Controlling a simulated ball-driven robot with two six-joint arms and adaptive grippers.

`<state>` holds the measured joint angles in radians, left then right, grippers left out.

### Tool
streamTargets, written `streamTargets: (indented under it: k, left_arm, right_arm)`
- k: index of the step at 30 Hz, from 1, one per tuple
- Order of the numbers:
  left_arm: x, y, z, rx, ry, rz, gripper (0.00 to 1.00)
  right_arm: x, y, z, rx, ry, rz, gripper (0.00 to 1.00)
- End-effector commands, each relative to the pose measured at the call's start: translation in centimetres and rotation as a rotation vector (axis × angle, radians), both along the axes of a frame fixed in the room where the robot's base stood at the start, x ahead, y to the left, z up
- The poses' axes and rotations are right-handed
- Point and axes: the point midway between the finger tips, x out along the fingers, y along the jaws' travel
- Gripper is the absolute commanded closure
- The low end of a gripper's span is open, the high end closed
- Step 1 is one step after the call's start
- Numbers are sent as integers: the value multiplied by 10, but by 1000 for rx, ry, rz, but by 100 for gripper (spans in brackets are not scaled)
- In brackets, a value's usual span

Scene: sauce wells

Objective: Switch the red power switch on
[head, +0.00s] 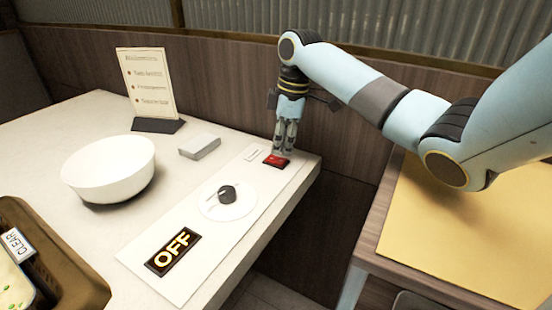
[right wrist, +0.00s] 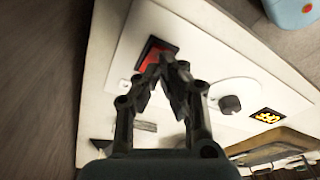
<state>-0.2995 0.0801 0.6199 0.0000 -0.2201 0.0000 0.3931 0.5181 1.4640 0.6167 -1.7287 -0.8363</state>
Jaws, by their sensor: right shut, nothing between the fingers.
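The red power switch (head: 276,161) sits in a dark frame at the far end of a white control panel (head: 150,252) on the table. My right gripper (head: 286,150) is shut and empty, pointing down just above the switch. In the right wrist view its fingertips (right wrist: 171,62) overlap the near edge of the red switch (right wrist: 153,57); I cannot tell if they touch it. A display (head: 173,251) on the panel reads OFF in lit letters. My left gripper is not in view.
A black knob (head: 227,194) on a white dial stands between switch and display. A white bowl (head: 110,168), a small grey box (head: 199,146) and a menu stand (head: 148,88) are to the left. A brown tray (head: 60,245) is at lower left. A wooden wall runs behind the switch.

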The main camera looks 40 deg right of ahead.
Motion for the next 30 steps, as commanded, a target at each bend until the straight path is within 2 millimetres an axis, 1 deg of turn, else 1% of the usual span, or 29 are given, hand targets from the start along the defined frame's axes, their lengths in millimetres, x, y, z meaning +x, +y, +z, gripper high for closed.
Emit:
streamTargets:
  k: [8, 30]
  left_arm:
    - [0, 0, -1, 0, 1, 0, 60]
    - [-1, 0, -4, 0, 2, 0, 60]
  right_arm:
    - [0, 0, -1, 0, 0, 0, 100]
    - [0, 0, -13, 0, 0, 0, 100]
